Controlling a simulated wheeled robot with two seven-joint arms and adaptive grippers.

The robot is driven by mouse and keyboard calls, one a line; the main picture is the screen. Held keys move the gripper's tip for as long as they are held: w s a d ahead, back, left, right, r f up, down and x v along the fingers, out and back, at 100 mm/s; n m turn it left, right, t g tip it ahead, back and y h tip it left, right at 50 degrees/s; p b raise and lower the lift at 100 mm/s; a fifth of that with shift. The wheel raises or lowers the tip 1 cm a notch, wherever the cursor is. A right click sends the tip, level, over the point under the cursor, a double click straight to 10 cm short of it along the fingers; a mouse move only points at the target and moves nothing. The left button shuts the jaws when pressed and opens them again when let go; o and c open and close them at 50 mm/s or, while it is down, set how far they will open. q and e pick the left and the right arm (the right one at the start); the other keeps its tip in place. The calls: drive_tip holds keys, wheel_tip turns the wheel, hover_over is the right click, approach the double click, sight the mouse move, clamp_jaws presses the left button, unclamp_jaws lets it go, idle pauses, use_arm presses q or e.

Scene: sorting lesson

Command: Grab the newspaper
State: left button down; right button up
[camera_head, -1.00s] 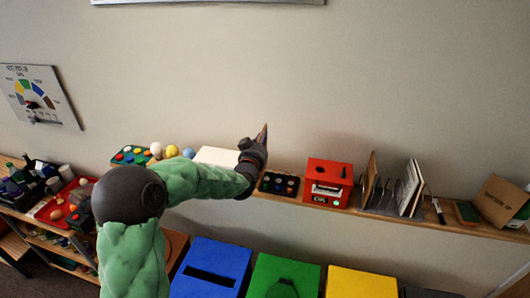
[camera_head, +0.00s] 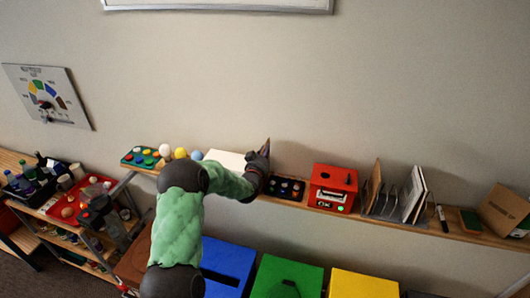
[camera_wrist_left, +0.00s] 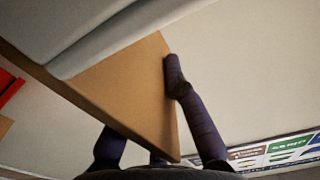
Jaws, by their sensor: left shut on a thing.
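My left gripper (camera_head: 262,162) is at the wall shelf, beside a pale flat item (camera_head: 227,159). In the left wrist view its dark fingers (camera_wrist_left: 148,118) are shut on a tan flat piece (camera_wrist_left: 128,85), one finger against its right edge. A smooth grey shape (camera_wrist_left: 95,38) lies along the piece at the upper left. I cannot tell for sure which of these is the newspaper. Upright papers (camera_head: 412,192) stand in a rack farther right on the shelf. My right gripper is not in view.
Blue (camera_head: 226,258), green (camera_head: 290,272) and yellow (camera_head: 362,284) bins stand below.

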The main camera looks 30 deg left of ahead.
use_arm(q)
drive_tip(key=shift+f, duration=0.65)
drive_tip(key=shift+f, duration=0.15)
drive_tip(key=c, duration=1.3)
unclamp_jaws()
drive_tip(key=shift+r, duration=0.2)
drive_tip(key=b+v, duration=0.2)
drive_tip(key=v, duration=1)
drive_tip(key=shift+b, duration=0.35)
